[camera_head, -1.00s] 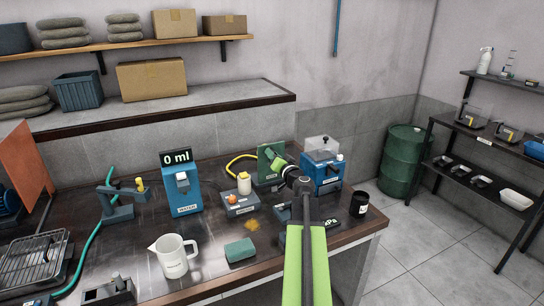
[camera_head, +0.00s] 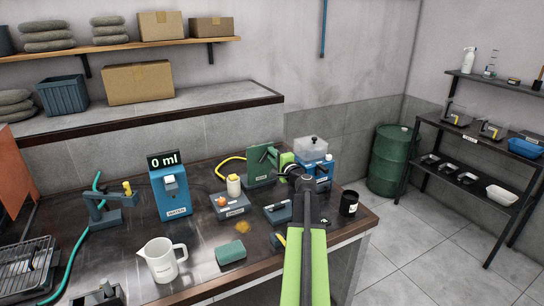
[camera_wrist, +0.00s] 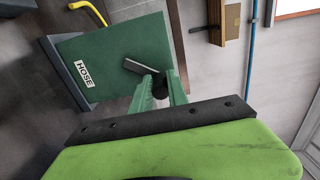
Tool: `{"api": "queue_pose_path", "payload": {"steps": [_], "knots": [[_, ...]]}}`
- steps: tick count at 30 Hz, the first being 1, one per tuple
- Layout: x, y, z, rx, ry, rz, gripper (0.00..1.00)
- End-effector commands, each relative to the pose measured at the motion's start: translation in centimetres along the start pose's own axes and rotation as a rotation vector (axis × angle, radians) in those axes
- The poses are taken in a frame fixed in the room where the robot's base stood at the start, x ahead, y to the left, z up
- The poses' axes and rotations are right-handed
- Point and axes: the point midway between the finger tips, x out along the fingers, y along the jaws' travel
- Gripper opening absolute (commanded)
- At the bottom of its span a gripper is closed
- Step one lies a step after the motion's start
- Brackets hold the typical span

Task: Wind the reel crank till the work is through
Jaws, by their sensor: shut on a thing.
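The reel is a green upright panel (camera_head: 258,166) on a dark base at the back of the bench. Its label reads HOSE in the wrist view (camera_wrist: 84,73). A grey crank arm (camera_wrist: 139,67) stands out from the panel face, with a dark round grip (camera_wrist: 160,86) at its end. My gripper (camera_head: 279,158) is at the right side of the panel. In the wrist view my green fingers (camera_wrist: 161,91) are shut around the dark grip. In the head view the grip is mostly hidden by my gripper.
A yellow hose (camera_head: 229,159) curves left of the reel. A blue machine with a clear top (camera_head: 312,151) stands close to the right. A grey box with a bottle (camera_head: 231,204), a dark device (camera_head: 278,212) and a black cup (camera_head: 349,203) stand nearby. A white jug (camera_head: 161,262) is in front.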

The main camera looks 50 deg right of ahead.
Motion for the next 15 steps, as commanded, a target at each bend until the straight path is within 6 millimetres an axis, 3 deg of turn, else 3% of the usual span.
{"api": "queue_pose_path", "payload": {"steps": [15], "knots": [[-0.1, 2.1, -2.4, 0.492, 0.013, -0.004, 0.0]]}}
